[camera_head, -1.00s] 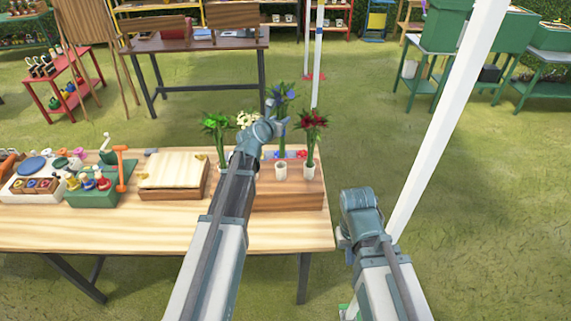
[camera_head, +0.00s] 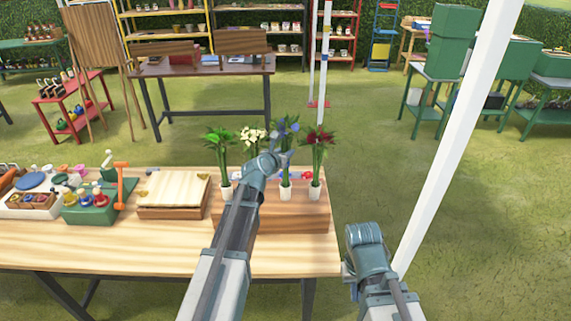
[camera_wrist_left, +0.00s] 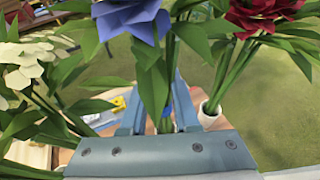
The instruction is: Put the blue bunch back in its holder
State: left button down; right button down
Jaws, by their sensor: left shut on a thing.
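The blue bunch (camera_head: 288,128) stands upright above the wooden flower stand, its stems running down to a white cup-shaped holder (camera_head: 285,190). The stems seem to be at or in the holder's mouth; how deep I cannot tell. My left gripper (camera_head: 277,160) is shut on the blue bunch's stems.
A red bunch (camera_head: 319,140) stands in a white holder (camera_head: 315,190) close on the right. White flowers (camera_head: 252,135) and a green bunch (camera_head: 220,140) are on the left. A wooden box (camera_head: 172,192) and a green toolbox (camera_head: 92,207) lie further left. A white pole (camera_head: 455,140) rises at right.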

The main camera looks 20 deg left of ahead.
pick_arm(q)
notch_tip(320, 180, down, 3)
jog(key=b, duration=0.2)
jog(key=shift+f+b, duration=0.2)
jog(key=shift+b, duration=0.2)
jog(key=c, duration=0.7)
grip_release()
jog(key=shift+o, duration=0.2)
jog(key=p+v, duration=0.4)
jog(key=v, duration=0.8)
jog(key=shift+d, duration=0.1)
